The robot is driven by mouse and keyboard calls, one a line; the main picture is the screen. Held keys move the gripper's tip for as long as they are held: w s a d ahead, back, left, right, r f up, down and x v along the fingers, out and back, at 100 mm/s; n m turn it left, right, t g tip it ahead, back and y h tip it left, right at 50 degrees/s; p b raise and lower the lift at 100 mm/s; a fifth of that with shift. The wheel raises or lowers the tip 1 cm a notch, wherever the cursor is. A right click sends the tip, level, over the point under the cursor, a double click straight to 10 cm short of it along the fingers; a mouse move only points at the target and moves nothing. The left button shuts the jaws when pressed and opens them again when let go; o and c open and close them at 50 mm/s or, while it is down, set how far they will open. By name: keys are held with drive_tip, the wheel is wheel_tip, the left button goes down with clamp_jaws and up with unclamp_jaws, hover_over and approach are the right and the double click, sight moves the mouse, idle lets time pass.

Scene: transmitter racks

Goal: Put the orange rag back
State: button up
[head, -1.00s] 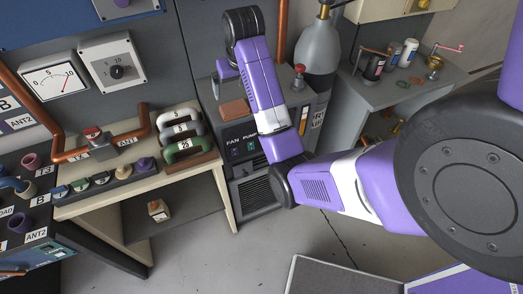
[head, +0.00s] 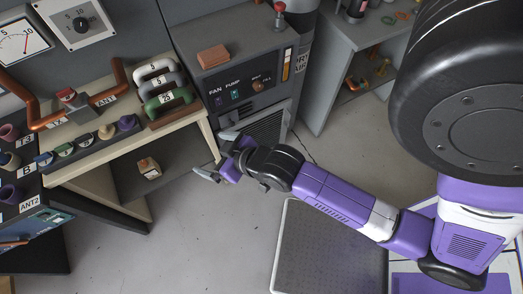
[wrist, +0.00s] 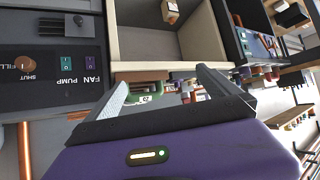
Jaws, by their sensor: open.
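A folded, flat orange-brown pad (head: 213,56) lies on top of the grey fan and pump cabinet (head: 250,60) in the head view. It is the only thing resembling the orange rag, and I cannot tell for sure that it is cloth. My gripper (head: 214,156) is low in front of the cabinet, beside the right end of the bench, well apart from the pad. In the wrist view my gripper (wrist: 160,88) has its two fingers spread with nothing held between them. The pad is not seen in the wrist view.
The cream bench (head: 130,150) carries green, grey and white handles (head: 165,85) and a row of knobs. A small tan block (head: 149,168) sits on its lower shelf. A red-topped lever (head: 279,14) stands on the cabinet.

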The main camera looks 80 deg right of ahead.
drive_tip(key=s+a+r+n+t+y, duration=0.3)
drive_tip(key=s+a+r+t, duration=0.1)
drive_tip(key=s+a+r, duration=0.7)
drive_tip(key=s+r, duration=0.3)
drive_tip(key=s, duration=0.1)
drive_tip(key=shift+s+r+n+t+y, duration=0.15)
drive_tip(key=shift+n+t+y, duration=0.15)
drive_tip(key=shift+t, duration=0.1)
